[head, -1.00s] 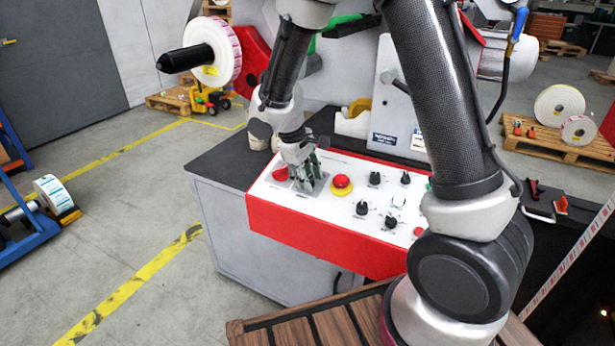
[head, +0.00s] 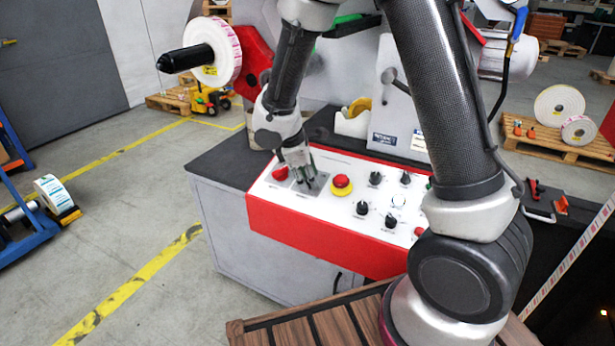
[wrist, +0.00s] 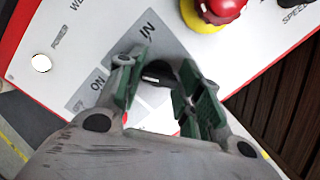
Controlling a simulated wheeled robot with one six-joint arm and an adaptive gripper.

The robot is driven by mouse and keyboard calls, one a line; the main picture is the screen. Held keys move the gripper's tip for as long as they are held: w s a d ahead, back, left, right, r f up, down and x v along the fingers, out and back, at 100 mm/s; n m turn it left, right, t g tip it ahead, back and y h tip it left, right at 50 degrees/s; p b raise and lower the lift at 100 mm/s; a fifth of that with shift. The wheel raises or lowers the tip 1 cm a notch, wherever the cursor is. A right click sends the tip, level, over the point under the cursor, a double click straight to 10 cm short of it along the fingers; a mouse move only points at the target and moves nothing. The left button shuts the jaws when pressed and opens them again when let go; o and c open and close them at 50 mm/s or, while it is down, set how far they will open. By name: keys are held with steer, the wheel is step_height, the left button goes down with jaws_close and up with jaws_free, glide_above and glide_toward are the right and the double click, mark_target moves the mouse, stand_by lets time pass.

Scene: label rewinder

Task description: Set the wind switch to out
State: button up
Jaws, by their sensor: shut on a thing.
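The wind switch is a small black knob (wrist: 157,73) on a grey label plate (wrist: 180,52) of the control panel (head: 300,215). My gripper (head: 305,182) is down at the panel in the head view. Its green-padded fingers (wrist: 160,88) are shut on the knob, one on each side. In the head view the fingers hide most of the knob. I cannot tell which way it points.
A red mushroom button (head: 341,181) on a yellow base stands just right of the gripper. A red part (head: 280,172) is close on its left. Several black knobs (head: 375,178) sit farther right.

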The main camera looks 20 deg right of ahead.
stand_by(0.4)
steer(key=o, duration=1)
steer(key=shift+r, duration=0.1)
steer(key=v, duration=1.1)
steer(key=shift+a+r, duration=0.15)
steer(key=shift+r, duration=0.2)
